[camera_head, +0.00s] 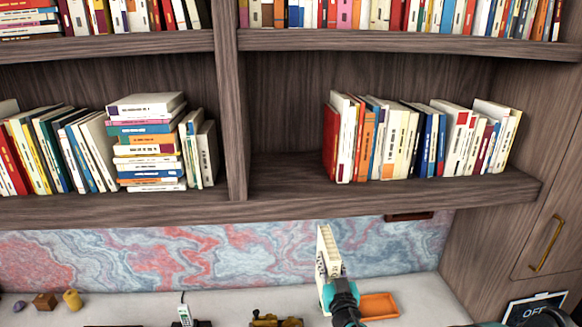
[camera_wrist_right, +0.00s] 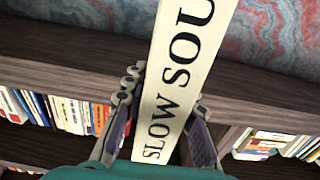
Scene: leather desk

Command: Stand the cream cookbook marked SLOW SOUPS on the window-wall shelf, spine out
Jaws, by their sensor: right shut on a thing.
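The cream cookbook (camera_head: 327,256) is upright below the shelf in the head view, over the desk. In the right wrist view its cream spine (camera_wrist_right: 178,85) faces the camera, with "SLOW SOU" readable and the rest cut off. My right gripper (camera_head: 333,279) is shut on the book; its fingers (camera_wrist_right: 162,118) flank the spine. The shelf (camera_head: 285,170) has a bare stretch between the wooden divider and a red book. The book is in front of and lower than the shelf board. My left gripper is not in view.
A row of books (camera_head: 420,140) fills the shelf's right part. The divider (camera_head: 230,100) bounds the bare stretch on the left, with stacked books (camera_head: 148,140) beyond it. An orange tray (camera_head: 379,305), a yellow toy (camera_head: 275,321) and a phone (camera_head: 184,316) are on the desk (camera_head: 230,303).

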